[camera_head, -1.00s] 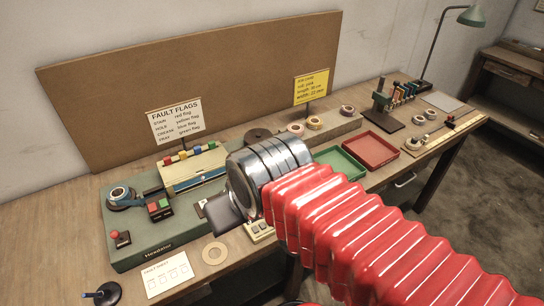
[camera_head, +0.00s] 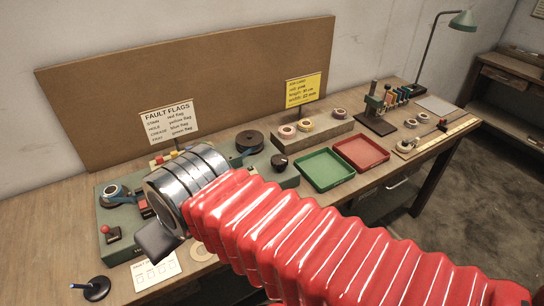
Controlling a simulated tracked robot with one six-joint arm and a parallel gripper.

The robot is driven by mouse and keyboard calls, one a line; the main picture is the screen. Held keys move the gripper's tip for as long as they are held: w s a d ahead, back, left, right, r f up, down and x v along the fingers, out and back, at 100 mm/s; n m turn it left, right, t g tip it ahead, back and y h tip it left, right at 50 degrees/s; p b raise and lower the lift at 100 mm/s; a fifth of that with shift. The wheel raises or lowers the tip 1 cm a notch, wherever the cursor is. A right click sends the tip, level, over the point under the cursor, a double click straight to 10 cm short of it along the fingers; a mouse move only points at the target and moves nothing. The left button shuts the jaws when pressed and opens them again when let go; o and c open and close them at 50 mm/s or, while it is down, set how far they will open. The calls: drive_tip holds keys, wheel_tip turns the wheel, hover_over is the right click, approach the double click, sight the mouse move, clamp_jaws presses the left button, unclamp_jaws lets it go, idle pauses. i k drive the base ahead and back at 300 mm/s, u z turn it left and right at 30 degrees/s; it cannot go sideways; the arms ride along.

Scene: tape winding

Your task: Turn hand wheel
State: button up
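My arm, a red bellows sleeve with a banded metal wrist, reaches over the green winding machine (camera_head: 106,250) on the bench. My gripper (camera_head: 157,240) shows only as a dark block at the lower left of the wrist, above the machine's front edge. Its fingers cannot be made out, nor whether it holds anything. No hand wheel can be clearly told. A dark round knob (camera_head: 280,161) and a black disc (camera_head: 250,141) sit on the green base right of the wrist, apart from it. The wrist hides the middle of the machine.
A red lever (camera_head: 105,230) and a tape roll (camera_head: 115,194) are at the machine's left. Green (camera_head: 325,170) and red (camera_head: 361,152) trays lie to the right. A black pen stand (camera_head: 97,288) is at the front left. A cork board (camera_head: 190,85) stands behind.

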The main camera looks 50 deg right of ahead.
sight(280, 162)
drive_tip(key=u, duration=0.1)
drive_tip(key=k, duration=0.9)
drive_tip(key=z, duration=0.55)
drive_tip(key=i, duration=1)
drive_tip(key=z, duration=0.1)
